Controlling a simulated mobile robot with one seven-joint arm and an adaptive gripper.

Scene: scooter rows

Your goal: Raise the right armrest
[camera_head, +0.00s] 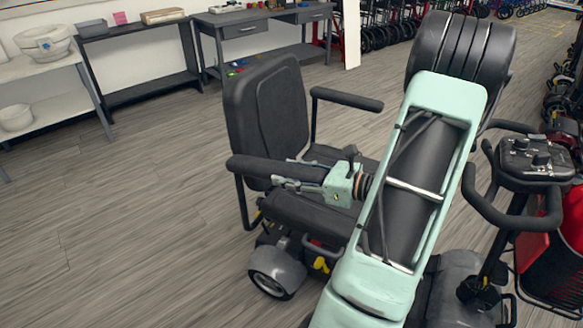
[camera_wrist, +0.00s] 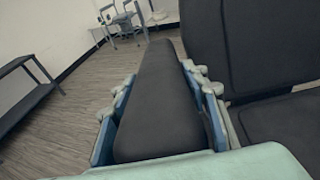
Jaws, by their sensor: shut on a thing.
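The scooter's right armrest (camera_head: 258,169) is the near one in the head view, a long black padded bar beside the black seat (camera_head: 300,212). It lies about level, its rear end by the backrest (camera_head: 265,110). My gripper (camera_head: 284,178) is shut on its front part from the front. In the wrist view the armrest (camera_wrist: 160,105) runs lengthwise between the two blue-padded fingers of my gripper (camera_wrist: 157,78), one finger on each side. The armrest's front end is hidden by my gripper in the head view. The far armrest (camera_head: 346,98) is also level.
The scooter's tiller (camera_head: 535,158) stands at the right, beyond my arm. Grey desks (camera_head: 262,18) and a shelf (camera_head: 40,68) line the back wall. More scooters stand in rows at the back right. The floor (camera_head: 120,220) left of the seat is clear.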

